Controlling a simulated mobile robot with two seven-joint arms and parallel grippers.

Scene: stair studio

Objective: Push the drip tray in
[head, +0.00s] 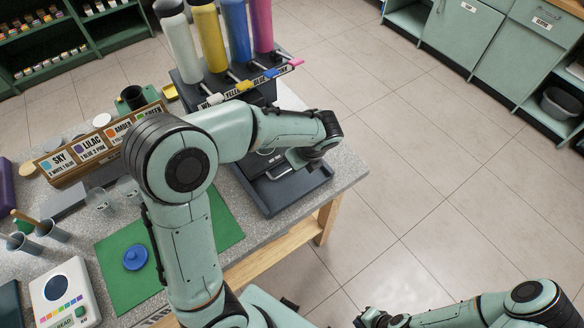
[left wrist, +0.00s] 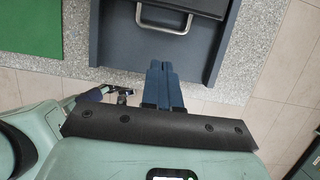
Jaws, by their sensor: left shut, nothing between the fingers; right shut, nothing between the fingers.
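The drip tray shows in the left wrist view as a dark slab (left wrist: 200,6) with a metal pull handle (left wrist: 163,24) on its front. It sits between the raised sides of a slate-blue base (left wrist: 215,50). In the head view the handle (head: 277,173) is visible, but my left arm covers part of the tray. My left gripper (left wrist: 161,66) is shut and empty, its fingertips over the front part of the base, just short of the handle. It is partly hidden in the head view (head: 303,162). My right gripper (head: 366,318) is shut and empty at the bottom edge, away from the table.
Several colored bottles (head: 236,30) stand in a dispenser behind the tray. A color-card rack (head: 70,162), green mat (head: 113,258) with a blue lid (head: 136,257), cups (head: 45,230) and a white reader device (head: 62,292) are left. Open floor lies right of the table.

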